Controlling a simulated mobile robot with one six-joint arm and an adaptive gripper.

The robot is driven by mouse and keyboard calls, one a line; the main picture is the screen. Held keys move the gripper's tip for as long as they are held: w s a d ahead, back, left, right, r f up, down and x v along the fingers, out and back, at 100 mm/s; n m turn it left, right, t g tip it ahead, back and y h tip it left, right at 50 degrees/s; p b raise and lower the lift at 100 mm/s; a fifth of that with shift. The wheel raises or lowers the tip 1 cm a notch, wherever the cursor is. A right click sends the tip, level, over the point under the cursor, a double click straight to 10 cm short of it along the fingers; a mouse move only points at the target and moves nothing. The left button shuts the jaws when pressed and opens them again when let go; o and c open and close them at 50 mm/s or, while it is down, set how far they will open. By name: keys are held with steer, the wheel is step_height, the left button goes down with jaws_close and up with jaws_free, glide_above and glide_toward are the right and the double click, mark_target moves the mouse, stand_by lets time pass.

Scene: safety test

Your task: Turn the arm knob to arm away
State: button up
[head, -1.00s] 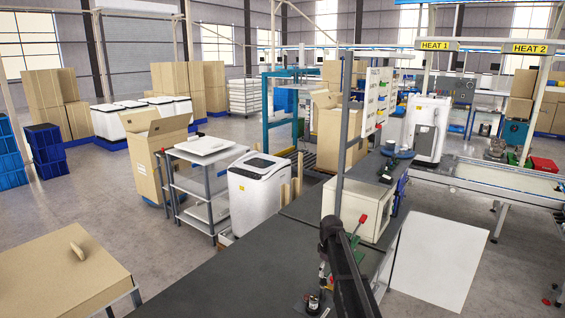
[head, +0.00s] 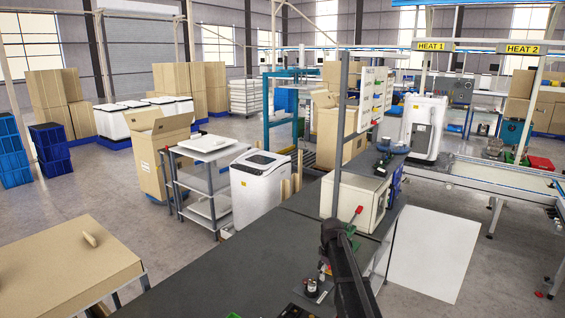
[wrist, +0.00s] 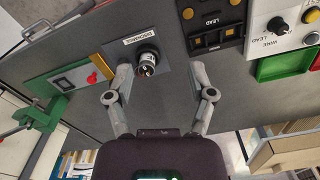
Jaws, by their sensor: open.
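No "arm away" marking is legible. In the head view, a small silver cylinder (head: 311,287) stands on the dark bench beside my black arm; the fingers are not clearly visible there.
In the wrist view, a panel with a red knob (wrist: 92,78) and green end lies left. The dark bench (head: 240,250) has clear room left of my arm.

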steer(key=s+f+m+b, duration=0.3)
steer(key=s+f+b, duration=0.1)
steer(key=s, duration=0.9)
steer(key=s+f+m+b, duration=0.4)
steer(key=s+f+b, duration=0.1)
steer(key=s, duration=0.9)
steer(key=shift+s+d+f+m, duration=0.25)
steer(key=shift+d+f+m, duration=0.05)
steer(key=shift+d, duration=0.05)
